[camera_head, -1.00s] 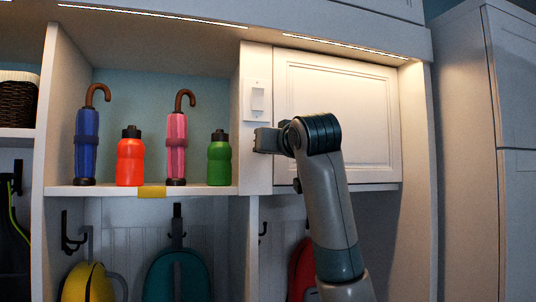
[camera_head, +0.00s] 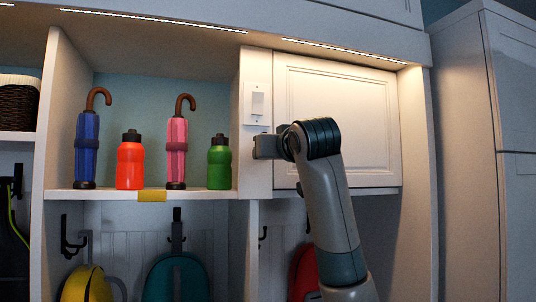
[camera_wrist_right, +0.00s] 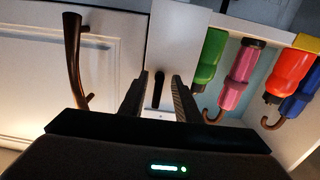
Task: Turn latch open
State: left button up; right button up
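The latch (camera_wrist_right: 158,88) is a dark, narrow lever on the white post between the cabinet door and the open shelf. It shows in the right wrist view, which is upside down. My right gripper (camera_wrist_right: 158,97) is open, with one finger on each side of the latch. I cannot tell whether either finger touches it. In the head view my right gripper (camera_head: 267,146) is at the post, just below the white switch plate (camera_head: 258,103), and hides the latch. The closed white cabinet door (camera_head: 345,105) is behind my right arm. My left gripper is not in view.
A brown door handle (camera_wrist_right: 75,60) is beside the gripper. The shelf (camera_head: 110,195) left of the post holds a blue umbrella (camera_head: 86,145), an orange bottle (camera_head: 130,163), a pink umbrella (camera_head: 177,150) and a green bottle (camera_head: 219,163). Bags hang below.

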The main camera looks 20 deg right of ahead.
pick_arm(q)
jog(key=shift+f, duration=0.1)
pick_arm(e)
jog(key=shift+s, duration=0.15)
